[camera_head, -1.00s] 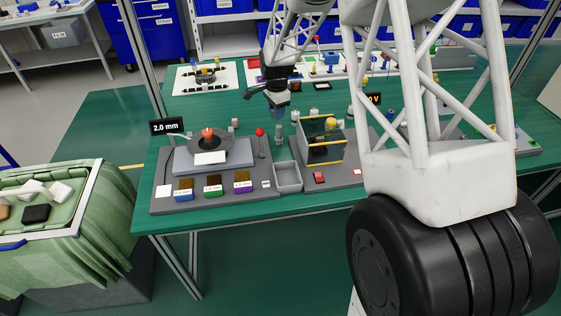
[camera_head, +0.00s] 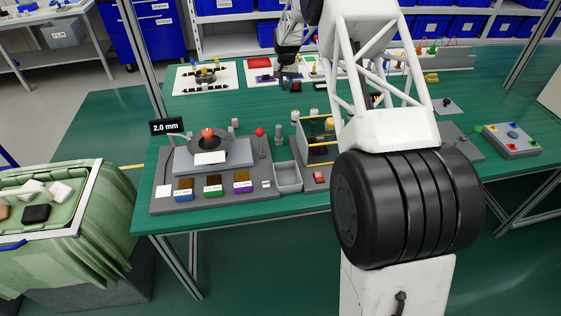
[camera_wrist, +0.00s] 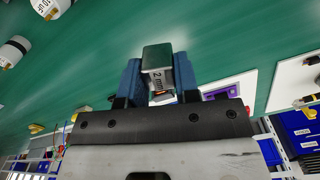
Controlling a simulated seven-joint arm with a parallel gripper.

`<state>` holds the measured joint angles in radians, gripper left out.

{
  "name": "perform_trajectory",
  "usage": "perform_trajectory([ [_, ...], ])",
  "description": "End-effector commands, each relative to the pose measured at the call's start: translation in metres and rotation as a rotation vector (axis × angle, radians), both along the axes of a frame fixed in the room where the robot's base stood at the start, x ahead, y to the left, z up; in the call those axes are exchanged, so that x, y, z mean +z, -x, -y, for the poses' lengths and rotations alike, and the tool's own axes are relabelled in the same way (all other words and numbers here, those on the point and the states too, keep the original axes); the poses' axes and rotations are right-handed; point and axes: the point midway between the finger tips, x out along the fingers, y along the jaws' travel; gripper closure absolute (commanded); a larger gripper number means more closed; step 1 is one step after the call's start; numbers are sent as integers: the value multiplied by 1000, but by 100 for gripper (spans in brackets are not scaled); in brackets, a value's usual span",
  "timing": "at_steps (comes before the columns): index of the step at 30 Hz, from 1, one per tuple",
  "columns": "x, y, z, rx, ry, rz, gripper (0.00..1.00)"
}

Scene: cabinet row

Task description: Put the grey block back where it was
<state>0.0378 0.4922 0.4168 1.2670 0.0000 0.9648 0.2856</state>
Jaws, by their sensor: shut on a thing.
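The grey block (camera_wrist: 157,57) is between the blue fingers of my gripper (camera_wrist: 157,75) in the wrist view. In the head view my gripper (camera_head: 290,83) is over the back part of the green table, near the red and purple items. It is shut on the block. The block is too small and dark there to make out clearly.
A grey station with a dial plate (camera_head: 208,143) and a "2.0 mm" sign (camera_head: 167,126) stands at front left. A grey tray (camera_head: 288,177) and a yellow-edged clear box (camera_head: 318,138) are beside it. White capped cylinders (camera_wrist: 14,50) stand on the table. Green tabletop (camera_head: 225,103) is clear behind the station.

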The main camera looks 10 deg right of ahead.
Motion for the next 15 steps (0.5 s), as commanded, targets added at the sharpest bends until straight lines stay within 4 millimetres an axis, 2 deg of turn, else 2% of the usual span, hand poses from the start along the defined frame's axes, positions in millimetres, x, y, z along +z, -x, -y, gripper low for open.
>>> perform_trajectory([
  [6,-4,-17,8,82,0,0,100],
  [15,-11,-27,15,147,0,-1,100],
])
